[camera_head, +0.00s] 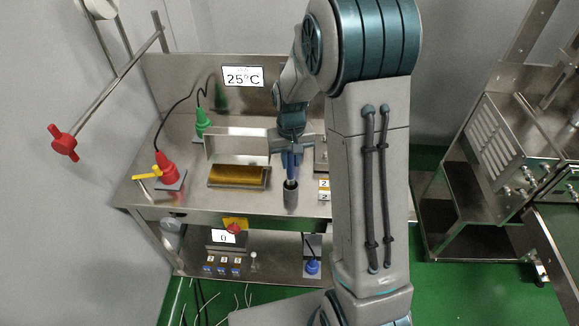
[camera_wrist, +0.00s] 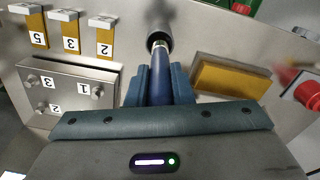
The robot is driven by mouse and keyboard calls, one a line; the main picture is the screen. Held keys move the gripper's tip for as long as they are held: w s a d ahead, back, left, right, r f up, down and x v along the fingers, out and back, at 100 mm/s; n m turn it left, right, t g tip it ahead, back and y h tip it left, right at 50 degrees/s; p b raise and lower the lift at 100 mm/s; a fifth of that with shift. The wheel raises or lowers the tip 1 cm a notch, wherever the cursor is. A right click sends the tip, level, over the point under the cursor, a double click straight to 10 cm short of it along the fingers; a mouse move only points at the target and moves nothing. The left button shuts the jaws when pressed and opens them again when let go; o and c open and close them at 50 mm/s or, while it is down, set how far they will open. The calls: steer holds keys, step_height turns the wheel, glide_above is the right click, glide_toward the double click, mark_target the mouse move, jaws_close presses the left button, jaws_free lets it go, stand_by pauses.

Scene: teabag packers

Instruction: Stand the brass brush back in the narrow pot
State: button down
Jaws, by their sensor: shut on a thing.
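The brush has a dark blue handle (camera_head: 291,163) and hangs near upright, head down; its pale metal collar (camera_wrist: 158,46) shows in the wrist view. My gripper (camera_wrist: 160,80) is shut on the blue handle, one teal finger on each side. The narrow grey pot (camera_head: 291,194) stands on the steel table below my gripper. In the wrist view, the brush's lower end overlaps the pot's dark round mouth (camera_wrist: 152,24). The bristles are hidden, and I cannot tell how deep they reach or whether brush and pot touch.
A yellow-brown block (camera_head: 238,175) lies left of the pot, before an upright metal plate (camera_head: 226,144). A numbered steel block (camera_wrist: 70,90) and several numbered yellow pieces (camera_wrist: 69,36) stand on the pot's other side. Red (camera_head: 168,170) and green (camera_head: 203,122) cone-shaped fittings stand farther left.

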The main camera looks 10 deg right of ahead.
mark_target(291, 167)
steer(key=shift+f+b, duration=0.65)
steer(key=shift+f, duration=0.9)
steer(key=shift+f, duration=0.2)
steer(key=c, duration=1.3)
jaws_free()
